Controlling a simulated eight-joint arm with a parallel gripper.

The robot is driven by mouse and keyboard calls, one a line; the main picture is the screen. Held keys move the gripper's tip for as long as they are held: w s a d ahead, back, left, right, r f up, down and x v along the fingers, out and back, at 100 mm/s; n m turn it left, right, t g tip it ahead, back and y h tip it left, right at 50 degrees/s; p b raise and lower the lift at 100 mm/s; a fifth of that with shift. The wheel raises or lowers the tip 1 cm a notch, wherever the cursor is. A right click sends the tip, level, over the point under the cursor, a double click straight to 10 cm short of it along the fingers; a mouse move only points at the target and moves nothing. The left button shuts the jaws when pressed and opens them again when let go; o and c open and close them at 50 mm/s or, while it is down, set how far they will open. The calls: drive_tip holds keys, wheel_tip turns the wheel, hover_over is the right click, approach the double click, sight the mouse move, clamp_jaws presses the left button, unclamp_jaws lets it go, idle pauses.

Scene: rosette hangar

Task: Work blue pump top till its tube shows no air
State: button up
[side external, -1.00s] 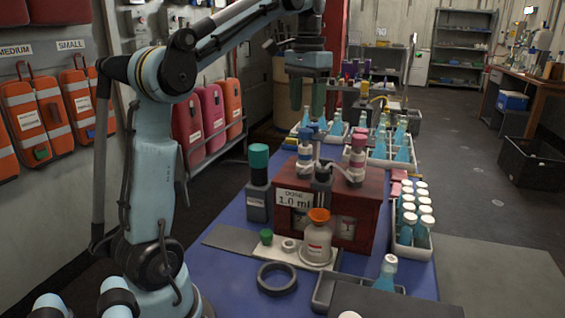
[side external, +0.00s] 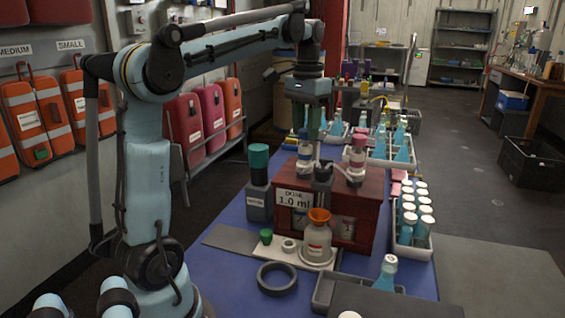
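A red-brown pump box (side external: 369,212) with a "DOSE 1.0 ml" label stands on the blue table. Two pumps rise from its top: a blue-topped pump (side external: 306,153) at the left and a pink-topped pump (side external: 357,158) at the right. My gripper (side external: 307,134) points straight down at the blue-topped pump, with its green fingers at the height of the blue top. The fingers largely hide that top, and I cannot tell whether they touch or grip it. The pump's tube is too small to show whether it holds air.
A bottle with an orange funnel-like top (side external: 318,240) stands in front of the box. A teal-capped dark container (side external: 259,185) stands to its left. A rack of white-capped vials (side external: 405,248) is to the right, and trays of blue bottles (side external: 390,165) are behind. A dark ring (side external: 277,279) lies in front.

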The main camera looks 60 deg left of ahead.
drive_tip(key=c, duration=0.3)
drive_tip(key=shift+c, duration=0.2)
drive_tip(key=shift+r, duration=1)
drive_tip(key=shift+f, duration=1)
idle(0.4)
drive_tip(key=shift+r, duration=1)
drive_tip(key=shift+f, duration=1)
idle(0.6)
drive_tip(key=o, duration=0.8)
